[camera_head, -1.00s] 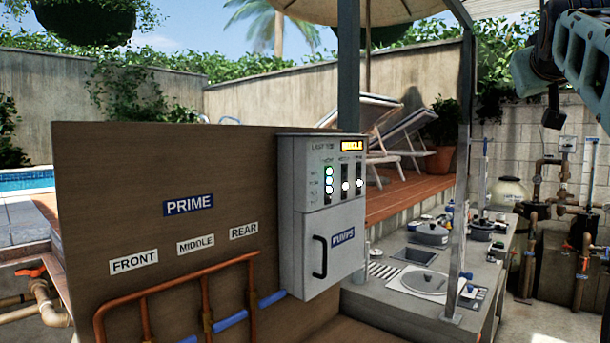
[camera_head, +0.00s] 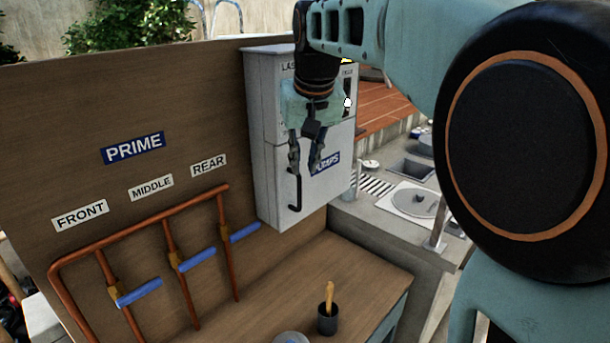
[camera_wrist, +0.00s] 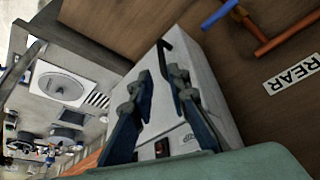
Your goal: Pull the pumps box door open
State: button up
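The pumps box (camera_head: 262,140) is a pale grey cabinet on a brown wooden panel. Its lower door (camera_head: 322,192) is shut and has a blue PUMPS label (camera_head: 326,165), partly covered by my gripper. The black door handle (camera_head: 296,198) is at the door's left side; its upper part is hidden behind a finger. My gripper (camera_head: 305,170) is open and empty, pointing down in front of the door. In the wrist view my gripper (camera_wrist: 158,74) has its fingers apart, with the handle (camera_wrist: 164,52) just beyond the tips. I cannot tell whether a finger touches it.
Copper pipes with blue valve levers (camera_head: 190,262) stand left of the box. A wooden counter (camera_head: 270,290) below holds a dark cup (camera_head: 327,318) with a brush-like item. A grey kitchen counter (camera_head: 385,225) with a sink is at the right.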

aim_at(299, 190)
jog(key=x, duration=1)
jog(key=shift+a+f, duration=0.2)
jog(key=shift+f, duration=0.25)
grip_shut()
